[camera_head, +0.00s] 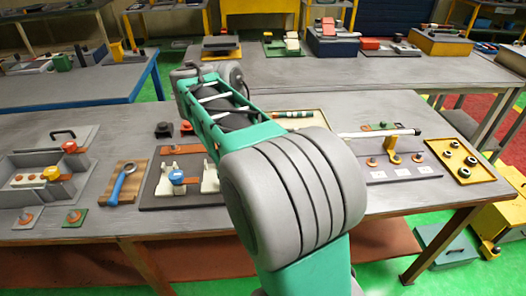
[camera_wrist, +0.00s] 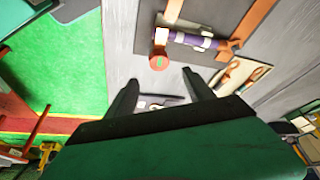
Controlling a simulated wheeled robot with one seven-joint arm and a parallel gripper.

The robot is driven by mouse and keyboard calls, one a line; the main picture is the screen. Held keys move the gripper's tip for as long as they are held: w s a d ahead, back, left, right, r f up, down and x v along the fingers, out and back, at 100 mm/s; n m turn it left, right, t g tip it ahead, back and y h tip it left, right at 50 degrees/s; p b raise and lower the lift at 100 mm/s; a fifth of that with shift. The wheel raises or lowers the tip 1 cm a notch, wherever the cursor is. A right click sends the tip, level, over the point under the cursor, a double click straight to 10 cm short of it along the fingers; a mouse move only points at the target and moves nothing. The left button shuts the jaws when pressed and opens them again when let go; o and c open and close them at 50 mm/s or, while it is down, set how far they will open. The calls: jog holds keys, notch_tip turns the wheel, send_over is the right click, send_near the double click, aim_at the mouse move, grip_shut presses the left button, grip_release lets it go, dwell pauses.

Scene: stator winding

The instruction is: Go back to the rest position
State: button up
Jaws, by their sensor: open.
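My gripper shows in the wrist view (camera_wrist: 162,92) with its two dark fingers spread apart and nothing between them. In the head view my arm, green and grey, reaches up over the middle of the grey workbench (camera_head: 110,220), and its links hide the gripper's fingers and part of the bench behind. The wrist view looks along the bench's edge, with green floor (camera_wrist: 60,80) to the left.
On the bench stand a grey compartment tray (camera_head: 75,188), a wooden board with a blue-ringed tool (camera_head: 122,186), a dark fixture board (camera_head: 158,196) with white brackets, and a yellow tray (camera_head: 478,172) with black rings. Another bench (camera_head: 290,70) stands behind.

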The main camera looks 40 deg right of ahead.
jog(key=s+a+f+n+t+y, duration=0.1)
jog(key=s+a+f+n+y, duration=0.1)
jog(key=a+n, duration=0.7)
jog(key=s+a+f+n+t+y, duration=0.2)
jog(key=a+f+n, duration=0.3)
jog(key=a+n, duration=0.5)
jog(key=s+a, duration=0.1)
jog(key=a, duration=0.3)
jog(key=shift+s+a+f+n+t+y, duration=0.3)
jog(key=shift+s+f, duration=0.05)
jog(key=shift+s, duration=0.05)
